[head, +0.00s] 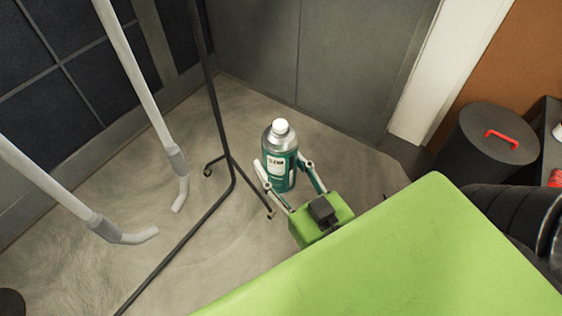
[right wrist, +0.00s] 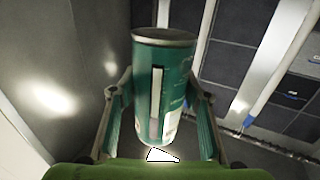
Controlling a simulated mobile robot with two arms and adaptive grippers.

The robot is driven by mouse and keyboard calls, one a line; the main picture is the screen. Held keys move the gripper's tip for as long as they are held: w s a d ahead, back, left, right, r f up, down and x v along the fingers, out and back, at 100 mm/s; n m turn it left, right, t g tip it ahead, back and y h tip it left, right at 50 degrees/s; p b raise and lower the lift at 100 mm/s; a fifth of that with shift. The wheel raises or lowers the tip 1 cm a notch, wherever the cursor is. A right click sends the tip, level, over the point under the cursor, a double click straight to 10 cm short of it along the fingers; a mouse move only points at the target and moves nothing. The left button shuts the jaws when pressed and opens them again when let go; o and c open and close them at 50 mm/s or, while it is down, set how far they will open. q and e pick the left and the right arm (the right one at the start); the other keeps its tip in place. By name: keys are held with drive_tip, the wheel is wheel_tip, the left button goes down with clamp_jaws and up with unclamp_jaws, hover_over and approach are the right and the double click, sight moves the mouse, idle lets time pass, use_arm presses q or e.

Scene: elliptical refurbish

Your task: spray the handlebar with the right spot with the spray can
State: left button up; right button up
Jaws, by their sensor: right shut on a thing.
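A green and silver spray can (head: 280,172) with a white cap stands upright between the fingers of my right gripper (head: 292,182). The right gripper is shut on it. In the right wrist view the can (right wrist: 160,85) fills the middle, between both fingers. Two pale handlebars hang at the left of the head view: one (head: 140,85) nearer the can and one (head: 45,185) farther left. Each ends in a grey, bent tip. The can is to the right of both and apart from them. I cannot make out a spot on either handlebar. My left gripper is not in view.
A thin black metal rack (head: 219,125) with a foot stands between the handlebars and the can. A dark round bin (head: 497,138) with a red handle is at the right. Dark tiled panels (head: 60,70) line the left wall. Bare floor (head: 240,240) lies below.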

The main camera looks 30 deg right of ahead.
drive_tip(key=w+a+r+n+g+y+p, duration=0.2)
drive_tip(key=w+a+n+g+y+p, duration=0.15)
drive_tip(key=a+y, duration=0.4)
drive_tip(key=w+a+r+n+g+y+p, duration=0.15)
drive_tip(key=w+a+n+y, duration=0.3)
drive_tip(key=a, duration=0.65)
drive_tip(key=shift+n+y, duration=0.4)
drive_tip(key=shift+n, duration=0.1)
drive_tip(key=w, duration=0.2)
drive_tip(key=w+b, duration=0.1)
drive_tip(key=w, duration=0.1)
drive_tip(key=w+b, duration=0.1)
drive_tip(key=shift+w+f, duration=0.25)
drive_tip(key=shift+w, duration=0.15)
